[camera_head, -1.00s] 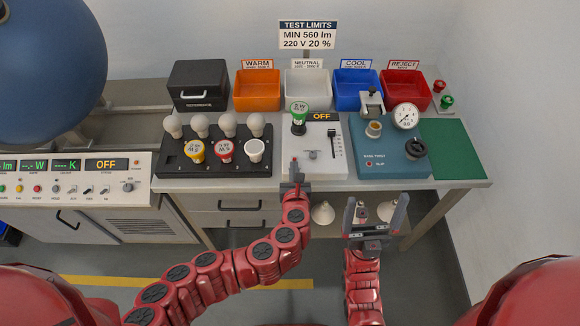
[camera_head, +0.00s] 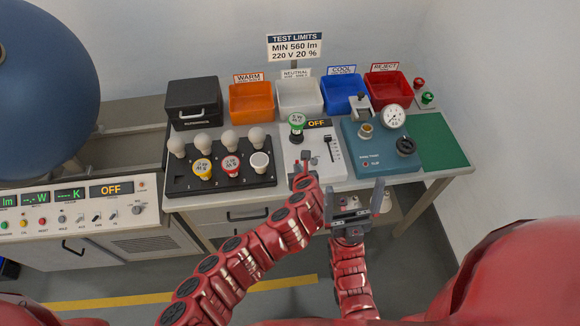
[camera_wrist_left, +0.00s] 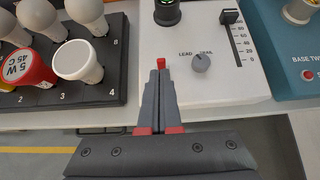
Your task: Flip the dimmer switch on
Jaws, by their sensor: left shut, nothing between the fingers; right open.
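The white dimmer box (camera_head: 326,172) stands on the bench. Its display (camera_head: 317,124) reads OFF. A green-ringed bulb (camera_head: 297,122) sits in its socket. The box carries a slider (camera_wrist_left: 231,18), its handle at the top of the scale, and a LEAD/TRAIL knob (camera_wrist_left: 201,63). A small red switch (camera_wrist_left: 161,61) shows just beyond my left fingertips in the left wrist view; I cannot tell whether they touch. My left gripper (camera_head: 305,157) is shut and empty over the box's front left part; it also shows in the wrist view (camera_wrist_left: 160,74). My right gripper (camera_head: 354,192) is open and empty before the bench.
A black bulb rack (camera_head: 220,180) stands left of the box, close to my left gripper. A teal base tester (camera_head: 378,160) stands at its right. Colored bins, such as the orange one (camera_head: 252,117), line the back. A green mat (camera_head: 442,143) is clear at right.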

